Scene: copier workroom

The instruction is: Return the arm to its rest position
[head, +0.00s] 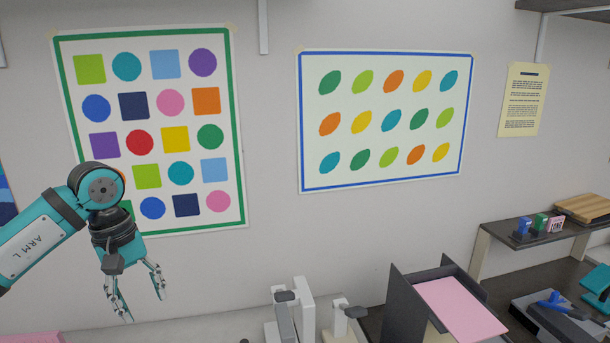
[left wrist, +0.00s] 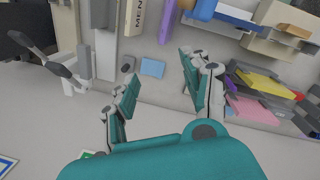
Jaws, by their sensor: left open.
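My left arm comes in from the left in the head view, teal and dark grey. Its gripper (head: 138,298) hangs pointing down in front of the wall, below the poster of coloured shapes. The two fingers are apart with nothing between them. The left wrist view also shows this gripper (left wrist: 158,92) open and empty, its teal fingers spread above a pale surface. A small blue flat item (left wrist: 152,67) lies beyond the fingertips there, apart from them. My right gripper is not in either view.
A dark tray stand with a pink sheet (head: 461,308) stands at the lower right. Grey and white devices (head: 296,314) are left of it. A small shelf (head: 515,235) holds stamps (head: 539,224) and a wooden board (head: 584,208). The wall area around the left gripper is clear.

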